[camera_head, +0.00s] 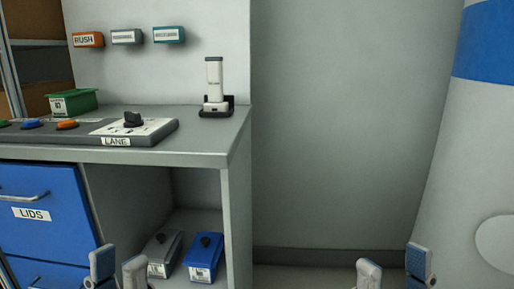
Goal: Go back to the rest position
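My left gripper (119,270) shows at the bottom edge, left of the middle, in front of the counter's lower part. Its two fingertips stand a little apart with nothing seen between them. My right gripper (393,268) shows at the bottom edge, right of the middle, in front of the bare wall and floor. Its fingertips are apart and the gap is empty. The lower parts of both grippers are cut off by the picture's edge.
The grey counter (205,150) fills the left side, with a LANE panel (160,135), a green box (72,102) and a white scanner-like device (214,85) on top. A blue LIDS drawer (45,195) is below. A large white-and-blue shape (470,140) stands at right.

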